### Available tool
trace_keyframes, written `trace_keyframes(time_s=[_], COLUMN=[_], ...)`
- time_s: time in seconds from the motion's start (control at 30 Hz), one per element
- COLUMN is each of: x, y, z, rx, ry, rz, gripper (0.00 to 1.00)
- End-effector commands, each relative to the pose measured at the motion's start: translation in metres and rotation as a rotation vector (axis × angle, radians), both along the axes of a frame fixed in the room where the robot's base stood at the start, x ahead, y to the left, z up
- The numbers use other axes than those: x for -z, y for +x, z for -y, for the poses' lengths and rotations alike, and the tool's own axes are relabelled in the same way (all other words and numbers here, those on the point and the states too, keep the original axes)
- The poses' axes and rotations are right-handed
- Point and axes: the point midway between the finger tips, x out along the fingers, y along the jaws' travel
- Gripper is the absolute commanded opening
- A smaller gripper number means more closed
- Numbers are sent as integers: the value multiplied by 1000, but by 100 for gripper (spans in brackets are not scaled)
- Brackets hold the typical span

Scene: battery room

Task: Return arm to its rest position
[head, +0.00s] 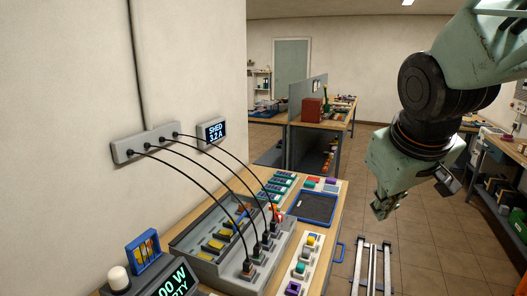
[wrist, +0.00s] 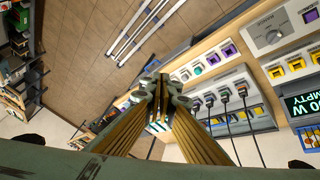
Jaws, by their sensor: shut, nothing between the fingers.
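My gripper (head: 382,205) hangs at the right in the head view, in the air over the floor and to the right of the workbench (head: 328,216). The wrist view shows its fingers (wrist: 160,84) brought together at the middle, shut with nothing between them. My arm comes in from the upper right of the head view and bends downward at a dark joint. The gripper is apart from the bench and from everything on it.
A grey charging tray (head: 196,247) with several black cables stands on the bench, plugged to a wall strip (head: 147,143). Floor rails (head: 372,268) run beside the bench. Another bench (head: 322,122) stands behind, and shelving (head: 497,187) at the right. Open tiled floor lies between.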

Motion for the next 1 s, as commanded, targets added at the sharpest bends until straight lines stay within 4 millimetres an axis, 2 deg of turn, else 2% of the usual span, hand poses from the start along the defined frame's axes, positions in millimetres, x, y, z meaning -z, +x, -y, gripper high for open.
trace_keyframes(time_s=[0.5,1.0], x=[-14,-11], y=[-112,-219], z=[-18,-41], rx=[114,204], ry=[96,198], rz=[-57,-123], gripper=[0,0])
